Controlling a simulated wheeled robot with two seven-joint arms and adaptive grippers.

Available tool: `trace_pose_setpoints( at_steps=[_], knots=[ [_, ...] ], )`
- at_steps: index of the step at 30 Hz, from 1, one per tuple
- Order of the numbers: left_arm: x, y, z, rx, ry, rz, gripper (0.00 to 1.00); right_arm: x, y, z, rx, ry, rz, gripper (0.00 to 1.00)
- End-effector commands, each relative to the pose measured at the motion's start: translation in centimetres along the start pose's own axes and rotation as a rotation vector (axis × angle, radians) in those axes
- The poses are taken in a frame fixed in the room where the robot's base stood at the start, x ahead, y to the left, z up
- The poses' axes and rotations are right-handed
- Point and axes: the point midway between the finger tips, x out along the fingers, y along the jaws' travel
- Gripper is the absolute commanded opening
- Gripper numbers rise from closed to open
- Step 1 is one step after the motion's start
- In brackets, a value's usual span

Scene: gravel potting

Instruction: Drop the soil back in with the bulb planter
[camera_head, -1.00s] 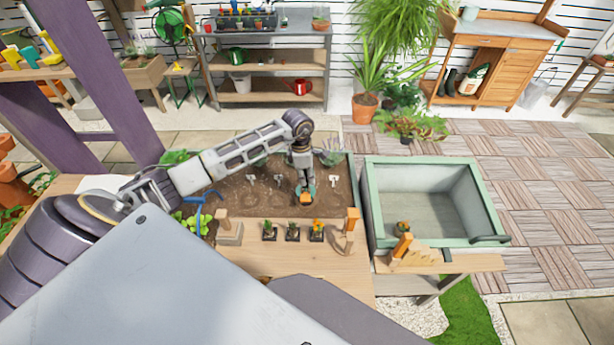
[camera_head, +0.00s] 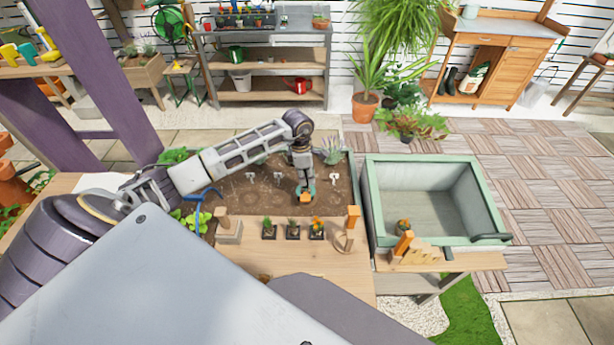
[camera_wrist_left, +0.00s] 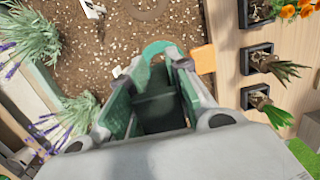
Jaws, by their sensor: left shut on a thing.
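My left gripper (camera_head: 305,187) is over the soil bed (camera_head: 232,192) and points down. The planter's lower end is at or just above the soil; I cannot tell which. White labels (camera_head: 277,176) stand in the soil nearby. My right gripper is not in view.
Several small potted plants (camera_head: 292,232) stand on the wooden ledge (camera_head: 290,255) in front of the bed. Lavender (camera_head: 332,152) grows at the back right corner.

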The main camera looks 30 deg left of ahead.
Motion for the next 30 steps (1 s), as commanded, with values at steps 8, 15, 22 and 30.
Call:
trace_pose_setpoints(
  at_steps=[8,15,22,30],
  knots=[
    [0.3,0.0,0.0,0.0,-0.001,0.001,0.0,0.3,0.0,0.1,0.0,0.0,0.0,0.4],
    [0.6,0.0,-0.1,0.0,-0.001,0.001,0.0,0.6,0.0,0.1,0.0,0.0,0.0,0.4],
    [0.9,0.0,-0.1,0.0,0.0,0.001,0.0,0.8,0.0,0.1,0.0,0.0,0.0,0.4],
    [1.2,0.0,-0.1,0.0,0.0,0.001,0.0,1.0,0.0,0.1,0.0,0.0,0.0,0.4]
  ],
)
